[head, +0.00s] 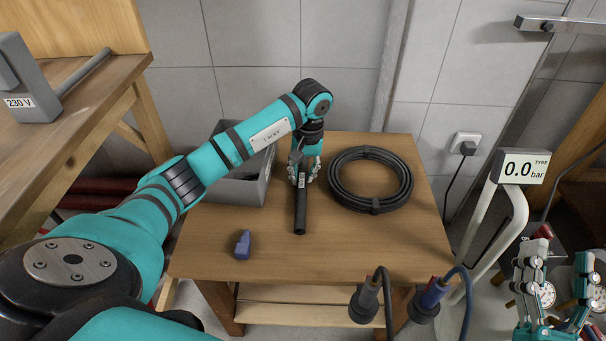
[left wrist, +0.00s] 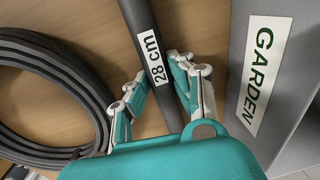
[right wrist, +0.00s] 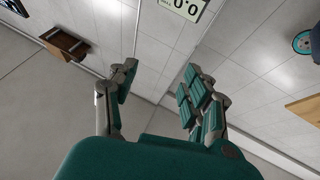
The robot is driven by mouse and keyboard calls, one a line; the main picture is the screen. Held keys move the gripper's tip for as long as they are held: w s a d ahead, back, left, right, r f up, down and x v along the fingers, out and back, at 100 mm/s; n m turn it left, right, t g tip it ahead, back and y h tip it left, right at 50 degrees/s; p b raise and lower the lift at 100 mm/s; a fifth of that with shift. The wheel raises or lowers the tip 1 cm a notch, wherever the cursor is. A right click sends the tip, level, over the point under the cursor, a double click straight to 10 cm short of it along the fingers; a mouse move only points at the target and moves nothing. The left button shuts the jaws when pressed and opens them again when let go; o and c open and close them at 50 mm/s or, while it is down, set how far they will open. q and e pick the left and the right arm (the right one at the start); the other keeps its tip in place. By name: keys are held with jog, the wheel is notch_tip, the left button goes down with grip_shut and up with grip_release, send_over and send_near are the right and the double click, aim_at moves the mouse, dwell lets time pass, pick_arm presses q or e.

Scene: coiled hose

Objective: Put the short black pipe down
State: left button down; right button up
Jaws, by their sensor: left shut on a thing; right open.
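The short black pipe (head: 300,212) is over the wooden table, between the grey box and the coiled hose. My left gripper (head: 304,175) is shut on it from above. In the left wrist view the pipe (left wrist: 138,22) bears a "28 cm" label and passes between the fingers (left wrist: 160,85). I cannot tell whether the pipe touches the table top. My right gripper (head: 550,300) is open and empty at the lower right of the head view, away from the table. The right wrist view shows its fingers (right wrist: 160,95) apart with nothing between them.
The coiled black hose (head: 340,186) lies right of the pipe. A grey box (head: 240,192), labelled "GARDEN" in the left wrist view (left wrist: 290,65), stands to the left. A small blue object (head: 243,245) lies at front left. The table's front middle (head: 310,262) is clear.

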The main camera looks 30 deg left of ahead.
pick_arm(q)
jog(key=shift+f, duration=0.3)
pick_arm(e)
jog(key=shift+s+r+t, duration=0.45)
jog(key=shift+r+t, duration=0.05)
pick_arm(q)
jog(key=c, duration=1.5)
grip_release()
jog(key=o, duration=0.4)
jog(key=shift+f, duration=0.1)
jog(key=shift+c, duration=0.2)
pick_arm(e)
jog(key=shift+r, duration=0.1)
